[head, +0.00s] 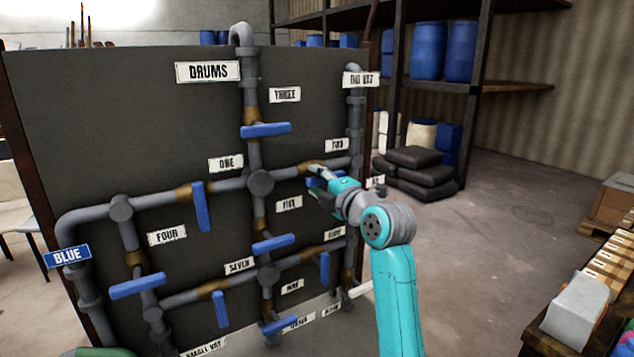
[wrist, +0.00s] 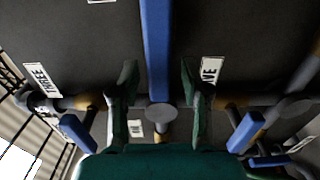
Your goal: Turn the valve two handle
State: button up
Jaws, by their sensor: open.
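The valve two label (head: 337,145) is on the dark panel, above a brass valve on the pipe. Only a little of the blue valve two handle (head: 314,182) shows in the head view, behind my gripper (head: 322,186). In the wrist view a long blue handle (wrist: 155,45) runs up the picture from a round grey hub. It lies between the two fingers of my open gripper (wrist: 157,82), with a gap on each side. I cannot tell from these views how deep the handle sits between the fingers.
Other blue handles are near: valve three (head: 266,130) up left, valve one (head: 202,206) left and another handle (head: 273,243) below. Grey pipes cross the panel (head: 110,120). Sacks (head: 414,172) and shelves stand behind right. Floor between is clear.

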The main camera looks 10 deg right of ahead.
jog(key=v, duration=1.1)
jog(key=shift+s, duration=0.2)
